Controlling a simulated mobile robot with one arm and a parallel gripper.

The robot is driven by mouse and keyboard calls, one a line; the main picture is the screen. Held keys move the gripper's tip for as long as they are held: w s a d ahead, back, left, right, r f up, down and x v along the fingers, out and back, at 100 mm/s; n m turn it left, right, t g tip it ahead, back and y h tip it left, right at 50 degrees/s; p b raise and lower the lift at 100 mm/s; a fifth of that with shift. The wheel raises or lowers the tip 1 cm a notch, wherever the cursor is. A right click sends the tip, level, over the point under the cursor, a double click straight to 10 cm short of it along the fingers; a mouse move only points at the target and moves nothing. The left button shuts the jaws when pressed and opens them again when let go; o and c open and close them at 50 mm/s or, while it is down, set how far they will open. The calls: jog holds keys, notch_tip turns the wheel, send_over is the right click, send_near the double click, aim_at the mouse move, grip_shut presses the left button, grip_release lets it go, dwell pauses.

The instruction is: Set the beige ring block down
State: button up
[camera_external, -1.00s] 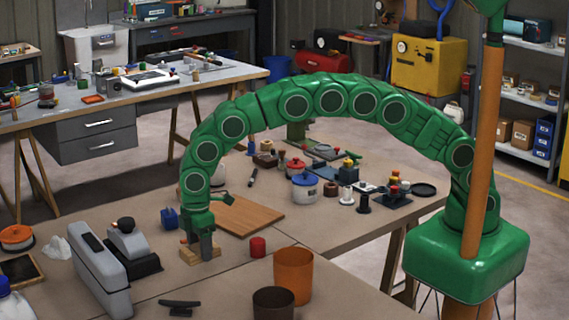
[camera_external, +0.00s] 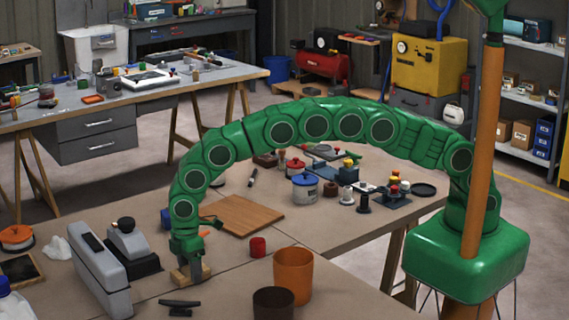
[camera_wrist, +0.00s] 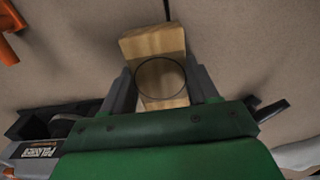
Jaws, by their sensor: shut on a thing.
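The beige ring block (camera_external: 180,277) is a pale wooden piece, low over the near table. In the wrist view, the block (camera_wrist: 152,42) sits between the two grey fingers, with a round outline on its face. My gripper (camera_wrist: 161,76) is shut on its sides. In the external view, my gripper (camera_external: 190,268) points down over the block and hides its middle. I cannot tell whether the block's underside touches the table.
A grey case (camera_external: 98,257) and a black-and-grey device (camera_external: 127,243) stand to the left. A black handle-like part (camera_external: 179,307) lies in front. A red cylinder (camera_external: 258,247), orange cup (camera_external: 293,275) and dark cup (camera_external: 273,303) stand to the right. A wooden board (camera_external: 242,215) lies behind.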

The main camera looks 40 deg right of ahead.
aim_at(189, 270)
jog(key=shift+f, duration=0.1)
jog(key=o, duration=1.1)
notch_tip(189, 270, up, 12)
jog(key=shift+r, duration=0.15)
jog(key=shift+w, duration=0.1)
